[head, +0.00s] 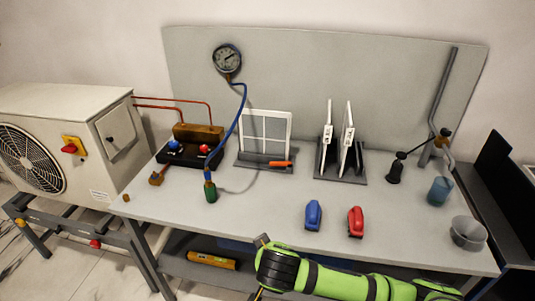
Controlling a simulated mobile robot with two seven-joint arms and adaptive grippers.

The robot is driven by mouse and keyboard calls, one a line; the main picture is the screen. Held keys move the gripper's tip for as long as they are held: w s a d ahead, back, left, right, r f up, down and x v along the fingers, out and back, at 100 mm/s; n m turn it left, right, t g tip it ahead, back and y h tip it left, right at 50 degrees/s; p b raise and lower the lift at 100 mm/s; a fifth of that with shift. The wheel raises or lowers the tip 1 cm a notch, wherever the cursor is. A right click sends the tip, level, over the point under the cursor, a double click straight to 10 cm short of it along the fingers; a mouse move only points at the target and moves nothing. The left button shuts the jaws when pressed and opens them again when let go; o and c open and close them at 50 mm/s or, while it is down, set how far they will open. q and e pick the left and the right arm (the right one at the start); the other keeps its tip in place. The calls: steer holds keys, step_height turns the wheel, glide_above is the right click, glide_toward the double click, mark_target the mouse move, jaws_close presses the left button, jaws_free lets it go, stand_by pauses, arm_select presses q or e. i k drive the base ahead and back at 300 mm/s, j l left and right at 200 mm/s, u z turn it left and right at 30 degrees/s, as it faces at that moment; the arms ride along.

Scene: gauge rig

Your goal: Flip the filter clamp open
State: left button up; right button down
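A white-framed filter (264,131) stands upright in a dark holder (247,162) at the middle of the bench. The filter clamp (280,164) is an orange lever at the holder's lower right front, lying about level across it. My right arm comes in from the lower right along the bench's front edge. A small grey part at its end, seemingly my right gripper (262,240), is well in front of the clamp and apart from it. Its fingers are too small and hidden to read. My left gripper is not in view.
A rack (361,178) with two tagged white panels stands right of the filter. A blue hose (236,125) hangs from the gauge (227,59) left of it. Blue (313,215) and red (355,221) tools lie near the front. The bench between filter and front edge is mostly clear.

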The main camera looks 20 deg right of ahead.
mark_target(289, 164)
steer(key=i+l, duration=0.45)
steer(key=i, duration=0.2)
steer(key=i+l, duration=0.4)
steer(key=i, duration=0.2)
